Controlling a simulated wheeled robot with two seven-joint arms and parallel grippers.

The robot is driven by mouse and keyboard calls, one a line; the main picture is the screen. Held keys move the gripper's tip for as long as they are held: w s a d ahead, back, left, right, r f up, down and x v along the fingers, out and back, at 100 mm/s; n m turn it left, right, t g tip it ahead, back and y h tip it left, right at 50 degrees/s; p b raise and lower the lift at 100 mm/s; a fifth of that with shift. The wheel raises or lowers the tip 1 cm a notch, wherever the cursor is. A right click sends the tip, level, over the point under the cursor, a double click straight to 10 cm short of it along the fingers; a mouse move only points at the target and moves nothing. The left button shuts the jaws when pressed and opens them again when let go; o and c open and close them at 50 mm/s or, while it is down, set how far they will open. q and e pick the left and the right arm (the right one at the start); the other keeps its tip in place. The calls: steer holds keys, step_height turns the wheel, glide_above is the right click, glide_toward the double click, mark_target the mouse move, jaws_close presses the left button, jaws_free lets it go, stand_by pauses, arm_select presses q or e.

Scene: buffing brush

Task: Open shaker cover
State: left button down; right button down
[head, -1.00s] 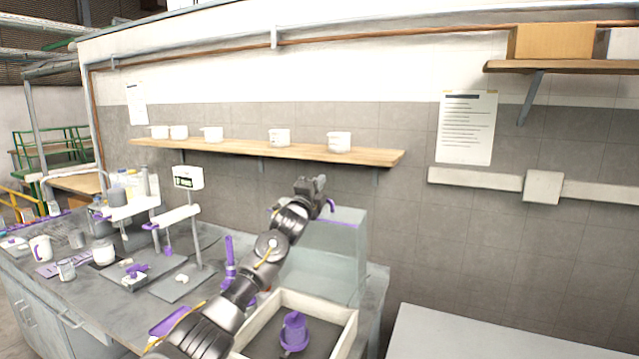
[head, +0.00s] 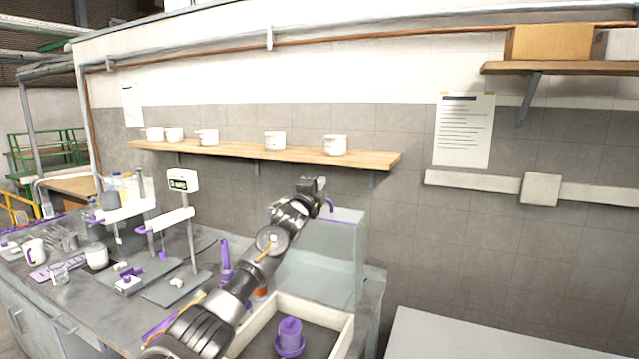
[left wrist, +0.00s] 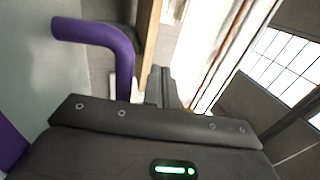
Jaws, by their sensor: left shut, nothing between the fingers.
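The shaker is a pale, translucent box (head: 343,262) at the back right end of the bench, with purple trim along its top. A bent purple handle (head: 331,205) shows at its upper edge, and a bent purple bar shows large in the left wrist view (left wrist: 104,38). I cannot tell whether the cover is lifted. My left gripper (head: 318,184) is above the box's top, just left of the handle. In the left wrist view its fingers (left wrist: 160,84) are shut and empty, to the right of the purple bar. My right gripper is out of view.
A white-rimmed tray (head: 346,342) with a purple vessel (head: 290,338) stands in front of the shaker. Stands, a scale display (head: 182,181) and jars crowd the bench's left. A wooden shelf (head: 232,150) with white mugs is behind. A white surface (head: 480,338) lies right.

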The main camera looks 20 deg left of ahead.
arm_select(q)
steer(key=shift+w+d+f+g, duration=0.15)
steer(key=shift+w+f, duration=0.15)
steer(key=shift+f, duration=0.25)
steer(key=shift+w+f+g, duration=0.2)
steer(key=shift+w+f, duration=0.1)
steer(key=shift+f, duration=0.2)
steer(key=shift+w+d+f+g, duration=0.15)
steer(key=shift+w+f, duration=0.15)
steer(key=shift+f, duration=0.25)
steer(key=shift+w+f, duration=0.1)
steer(key=shift+w, duration=0.35)
stand_by(1.1)
stand_by(0.4)
steer(key=s+r+p, duration=0.1)
steer(key=r, duration=0.1)
steer(key=s+r+p, duration=0.1)
steer(key=shift+s+a+r+p, duration=0.15)
steer(key=shift+s+r+p, duration=0.15)
steer(key=shift+r+p, duration=0.05)
steer(key=s+r+b, duration=0.4)
steer(key=s+r, duration=0.2)
steer(key=s, duration=0.3)
steer(key=shift+s+a+r, duration=0.3)
steer(key=shift+a+r, duration=0.1)
